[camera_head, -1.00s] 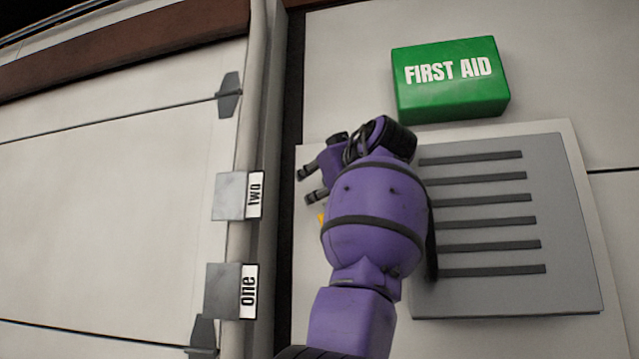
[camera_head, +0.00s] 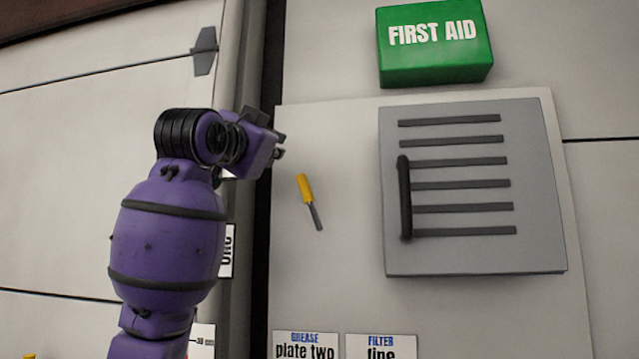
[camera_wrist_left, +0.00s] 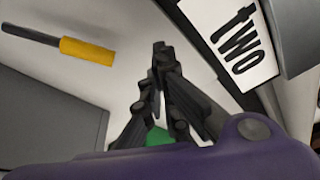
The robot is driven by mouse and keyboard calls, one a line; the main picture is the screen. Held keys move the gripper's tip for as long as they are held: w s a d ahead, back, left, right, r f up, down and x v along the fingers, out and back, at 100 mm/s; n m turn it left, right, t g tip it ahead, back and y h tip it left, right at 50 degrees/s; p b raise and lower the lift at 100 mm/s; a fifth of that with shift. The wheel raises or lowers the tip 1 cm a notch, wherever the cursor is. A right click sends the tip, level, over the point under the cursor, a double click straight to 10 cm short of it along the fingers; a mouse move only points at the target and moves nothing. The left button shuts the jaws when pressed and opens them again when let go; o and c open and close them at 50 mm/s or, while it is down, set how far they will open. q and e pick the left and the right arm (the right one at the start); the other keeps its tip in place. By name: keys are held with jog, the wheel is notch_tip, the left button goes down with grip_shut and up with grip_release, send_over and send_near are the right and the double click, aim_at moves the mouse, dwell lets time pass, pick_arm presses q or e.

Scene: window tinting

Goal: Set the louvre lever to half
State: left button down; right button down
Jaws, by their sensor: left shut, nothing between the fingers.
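The louvre lever (camera_head: 309,203) is a dark rod with a yellow grip, on the white panel left of the grey louvre plate (camera_head: 540,190). It leans, with the yellow end up and slightly left. It also shows in the left wrist view (camera_wrist_left: 80,49), at the upper left. My left gripper (camera_head: 280,146) is above and left of the lever, apart from it. In the left wrist view its fingers (camera_wrist_left: 159,50) are shut together with nothing between them. My right gripper is not in view.
A green first aid box (camera_head: 435,42) is mounted above the louvre plate. Labels reading "plate two" (camera_head: 305,347) and "fine" (camera_head: 381,350) sit at the bottom. A "two" label (camera_wrist_left: 238,45) is close to the left fingers. The panel around the lever is clear.

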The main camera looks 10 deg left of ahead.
aim_at(310, 201)
pick_arm(q)
jog(key=s+d+f+m+g+h, duration=0.3)
jog(key=s+d+f+m+h, duration=0.4)
jog(key=m, duration=0.5)
jog(key=s+d+r+x, duration=0.1)
jog(key=x, duration=0.7)
jog(key=shift+h, duration=0.3)
jog(key=w+a, duration=0.1)
jog(key=w+a+f, duration=0.1)
jog(key=a, duration=0.1)
jog(key=shift+a+f+p, duration=0.1)
jog(key=shift+a+p, duration=0.05)
jog(key=shift+p, duration=0.15)
jog(key=shift+a+n+t, duration=0.5)
jog(key=shift+a+n, duration=0.3)
jog(key=shift+n, duration=0.1)
jog(key=shift+d, duration=0.1)
